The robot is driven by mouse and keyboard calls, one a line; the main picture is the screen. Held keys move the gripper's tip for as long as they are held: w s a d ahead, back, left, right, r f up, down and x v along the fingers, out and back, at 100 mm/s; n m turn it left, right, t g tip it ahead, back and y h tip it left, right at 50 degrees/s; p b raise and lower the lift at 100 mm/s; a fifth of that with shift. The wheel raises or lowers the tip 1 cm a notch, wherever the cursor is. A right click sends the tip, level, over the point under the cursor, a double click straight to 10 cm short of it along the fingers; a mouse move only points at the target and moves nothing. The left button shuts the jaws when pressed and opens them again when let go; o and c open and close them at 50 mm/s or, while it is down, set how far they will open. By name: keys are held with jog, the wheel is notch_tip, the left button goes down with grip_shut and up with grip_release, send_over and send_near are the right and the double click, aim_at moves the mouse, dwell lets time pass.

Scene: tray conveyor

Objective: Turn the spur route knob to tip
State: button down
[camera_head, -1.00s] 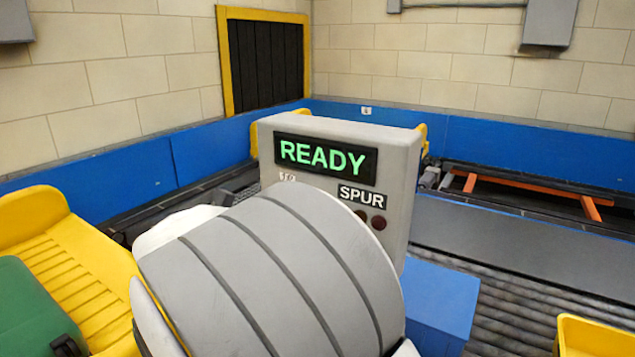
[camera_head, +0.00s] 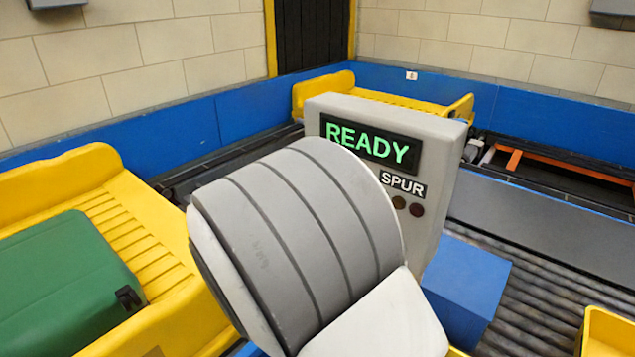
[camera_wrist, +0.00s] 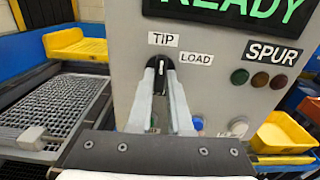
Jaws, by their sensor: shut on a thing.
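The grey control panel (camera_head: 447,165) has a screen (camera_head: 370,145) reading READY in green and a SPUR label (camera_head: 403,185). In the wrist view, the dark route knob (camera_wrist: 160,79) is on the panel face below the TIP label (camera_wrist: 163,39). The LOAD label (camera_wrist: 196,58) is to its upper right. The knob's white mark points up, toward TIP. My gripper (camera_wrist: 160,82) is shut on the knob, with one finger on each side. In the head view my arm hides the knob and gripper.
A yellow tray (camera_head: 150,235) holds a green suitcase (camera_head: 65,285) at left. Another yellow tray (camera_head: 325,92) is behind the panel. A blue box (camera_head: 470,285) stands at the panel's right. Lamps (camera_wrist: 260,79) and a blue button (camera_wrist: 198,123) are near my fingers.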

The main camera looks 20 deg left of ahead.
jog(key=c, duration=0.8)
grip_release()
jog(key=shift+c, duration=0.2)
jog(key=b+v, duration=0.2)
jog(key=v, duration=1.5)
jog(key=shift+s, duration=0.25)
jog(key=shift+a, duration=0.1)
